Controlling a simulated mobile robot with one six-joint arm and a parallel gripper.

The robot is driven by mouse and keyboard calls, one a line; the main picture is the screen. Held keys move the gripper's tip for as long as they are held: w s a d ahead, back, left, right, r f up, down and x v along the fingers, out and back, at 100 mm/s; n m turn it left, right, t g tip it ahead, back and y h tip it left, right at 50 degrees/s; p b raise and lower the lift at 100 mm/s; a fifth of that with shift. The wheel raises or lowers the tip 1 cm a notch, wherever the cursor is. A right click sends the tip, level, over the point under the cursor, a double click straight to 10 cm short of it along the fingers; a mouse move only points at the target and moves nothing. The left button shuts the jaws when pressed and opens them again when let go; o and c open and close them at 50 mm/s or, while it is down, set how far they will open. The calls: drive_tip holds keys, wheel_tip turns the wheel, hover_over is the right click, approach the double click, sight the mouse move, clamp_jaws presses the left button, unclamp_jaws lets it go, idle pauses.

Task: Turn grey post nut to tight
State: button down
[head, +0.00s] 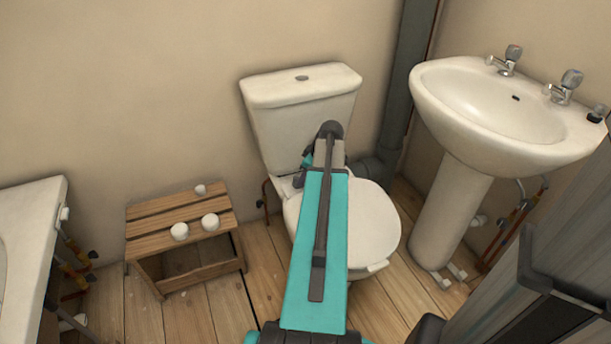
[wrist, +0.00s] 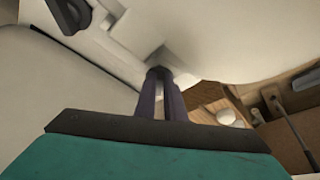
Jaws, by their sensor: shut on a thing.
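The white toilet stands at the back wall, with its cistern (head: 300,95) above and its lid (head: 365,225) down. My teal arm reaches over the lid and covers part of the cistern front. In the wrist view the two dark fingers of my gripper (wrist: 162,75) are close together and end against a small dark part below a pale block (wrist: 130,32) on the white toilet. The grey post nut is not clearly seen; it is mostly hidden at the fingertips, where my gripper is shut on it. How far the nut is turned cannot be told.
A slatted wooden crate (head: 150,241) with several white round pieces stands left of the toilet. A basin on a pedestal (head: 458,215) is on the right. A grey soil pipe (head: 408,80) runs up the wall behind. A bath edge (head: 25,225) is at far left.

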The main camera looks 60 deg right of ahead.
drive_tip(key=m+h+p, duration=0.1)
drive_tip(key=m, duration=0.1)
drive_tip(key=a+m+p, duration=0.1)
drive_tip(key=m+p, duration=0.1)
drive_tip(key=shift+a+r+m+g+h, duration=0.1)
drive_tip(key=shift+m+g+h, duration=0.2)
drive_tip(key=shift+m+h, duration=0.1)
drive_tip(key=m+p, duration=0.1)
drive_tip(key=m, duration=0.1)
drive_tip(key=m+h+p, duration=0.1)
drive_tip(key=m, duration=0.1)
drive_tip(key=m+g+p, duration=0.1)
drive_tip(key=shift+w+a+m+h+p, duration=0.3)
drive_tip(key=shift+w+m+h+p, duration=0.1)
drive_tip(key=m, duration=0.1)
drive_tip(key=m+g+p, duration=0.1)
drive_tip(key=m, duration=0.1)
drive_tip(key=shift+w+a+h, duration=0.1)
drive_tip(key=shift+w+h, duration=0.2)
drive_tip(key=shift+w+a+m+g+p, duration=0.15)
drive_tip(key=shift+m+g+p, duration=0.4)
drive_tip(key=shift+m, duration=0.75)
drive_tip(key=c, duration=1.8)
unclamp_jaws()
drive_tip(key=shift+w, duration=0.1)
